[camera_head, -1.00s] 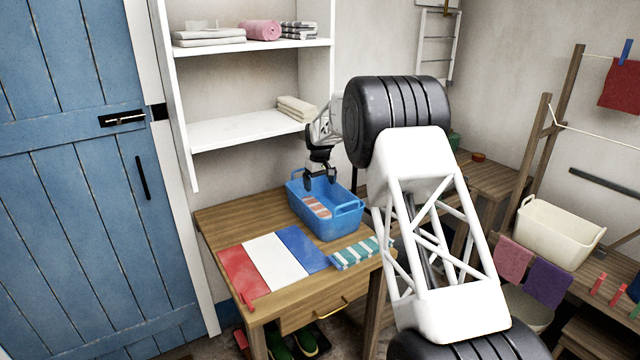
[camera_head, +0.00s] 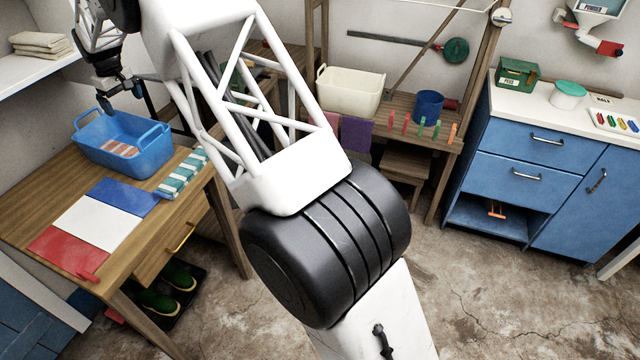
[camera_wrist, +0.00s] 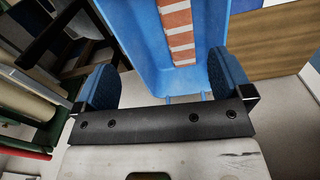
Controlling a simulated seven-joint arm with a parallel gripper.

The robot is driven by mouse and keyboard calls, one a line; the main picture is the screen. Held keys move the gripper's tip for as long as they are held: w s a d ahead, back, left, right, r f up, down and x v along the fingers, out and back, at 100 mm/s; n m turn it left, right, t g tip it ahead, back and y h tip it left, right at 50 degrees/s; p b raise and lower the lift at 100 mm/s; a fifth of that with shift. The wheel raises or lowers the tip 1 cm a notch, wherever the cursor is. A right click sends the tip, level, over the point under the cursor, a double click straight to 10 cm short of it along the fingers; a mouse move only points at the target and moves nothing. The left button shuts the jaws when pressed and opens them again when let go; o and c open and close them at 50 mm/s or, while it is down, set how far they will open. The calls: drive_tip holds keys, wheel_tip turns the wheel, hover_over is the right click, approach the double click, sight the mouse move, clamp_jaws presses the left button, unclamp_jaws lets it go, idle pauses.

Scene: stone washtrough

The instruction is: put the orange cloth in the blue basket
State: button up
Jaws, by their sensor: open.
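The orange cloth (camera_head: 119,148), with orange and white stripes, lies flat inside the blue basket (camera_head: 152,159), on its floor. The basket stands on the wooden table at the left of the head view. My gripper (camera_head: 121,98) is open and empty above the far side of the basket. In the wrist view, its two blue-padded fingers (camera_wrist: 164,82) are spread wide with nothing between them. That view also shows the blue basket (camera_wrist: 141,40) and the striped cloth (camera_wrist: 178,32) beyond the fingers.
A red, white and blue mat (camera_head: 95,222) and a teal-striped cloth (camera_head: 183,174) lie on the table (camera_head: 35,206) before the basket. A shelf (camera_head: 30,72) stands behind left. A cream tub (camera_head: 350,91) is on a bench. My arm crosses the middle of the view.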

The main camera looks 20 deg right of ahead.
drive_tip(key=s+d+r+m, duration=0.1)
drive_tip(key=s+d+r, duration=0.5)
drive_tip(key=s+d, duration=0.3)
drive_tip(key=s+d+r+m+t, duration=0.1)
drive_tip(key=s+d+r+m, duration=0.1)
drive_tip(key=s+d+r, duration=0.6)
drive_tip(key=s+d+r+m, duration=0.1)
drive_tip(key=s+d+r, duration=0.2)
drive_tip(key=s+d, duration=0.65)
drive_tip(key=s+d+f+m, duration=0.1)
drive_tip(key=s+d+f, duration=0.1)
drive_tip(key=s, duration=1.1)
drive_tip(key=s+d+f+m, duration=0.1)
drive_tip(key=s+d, duration=0.3)
drive_tip(key=s, duration=0.9)
drive_tip(key=s+d+f+m+t, duration=0.1)
drive_tip(key=s+d+f, duration=0.2)
drive_tip(key=s, duration=1)
drive_tip(key=shift+f+m, duration=0.4)
drive_tip(key=shift+f, duration=0.15)
